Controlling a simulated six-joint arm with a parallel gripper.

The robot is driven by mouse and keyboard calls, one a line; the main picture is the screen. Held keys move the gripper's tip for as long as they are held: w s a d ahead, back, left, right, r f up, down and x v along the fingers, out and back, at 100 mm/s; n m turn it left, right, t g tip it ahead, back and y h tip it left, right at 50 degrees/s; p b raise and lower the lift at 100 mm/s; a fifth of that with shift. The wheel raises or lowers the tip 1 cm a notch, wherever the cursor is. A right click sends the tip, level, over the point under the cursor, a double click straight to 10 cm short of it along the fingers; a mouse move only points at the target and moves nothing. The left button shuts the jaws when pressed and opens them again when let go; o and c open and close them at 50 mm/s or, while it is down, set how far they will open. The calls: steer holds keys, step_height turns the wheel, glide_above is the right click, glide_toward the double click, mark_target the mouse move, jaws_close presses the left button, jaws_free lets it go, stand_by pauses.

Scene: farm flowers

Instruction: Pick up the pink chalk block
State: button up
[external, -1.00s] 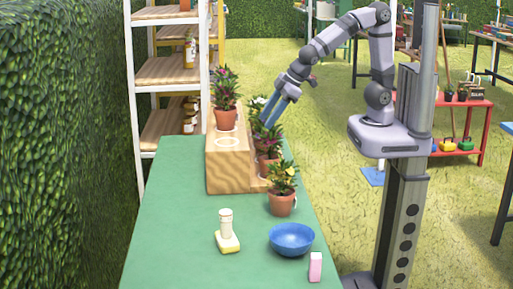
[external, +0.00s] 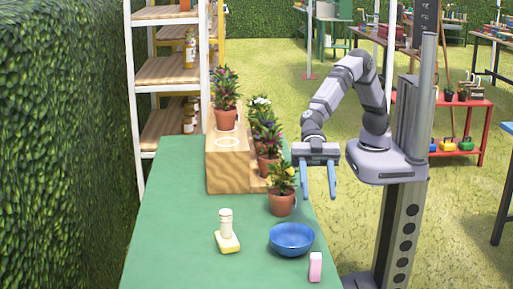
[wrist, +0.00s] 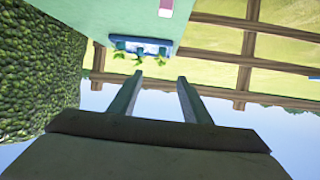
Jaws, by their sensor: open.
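The pink chalk block (external: 316,267) stands on the green table near its front right edge, just right of and in front of the blue bowl. In the wrist view the pink block (wrist: 166,6) shows at the top edge, partly cut off. My gripper (external: 318,194) is open and empty, its two blue fingers pointing down beside the table's right edge. It is well behind and above the block. In the wrist view the two fingers (wrist: 153,98) are spread with nothing between them.
A blue bowl (external: 291,239) and a yellow-based brush (external: 228,238) stand near the block. A potted plant (external: 282,199) stands close to my gripper's left. More potted plants stand on a wooden step (external: 229,176). The front left of the green table (external: 170,245) is clear.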

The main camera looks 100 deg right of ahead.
glide_toward(315, 254)
steer(key=shift+s+a+f, duration=0.1)
steer(key=shift+a+f, duration=0.15)
steer(key=shift+f, duration=0.3)
steer(key=shift+s+a+f, duration=0.1)
steer(key=shift+a+f, duration=0.2)
steer(key=shift+f, duration=0.2)
steer(key=shift+p+x, duration=0.4)
steer(key=shift+x, duration=3.25)
steer(key=shift+w+f, duration=0.1)
jaws_close()
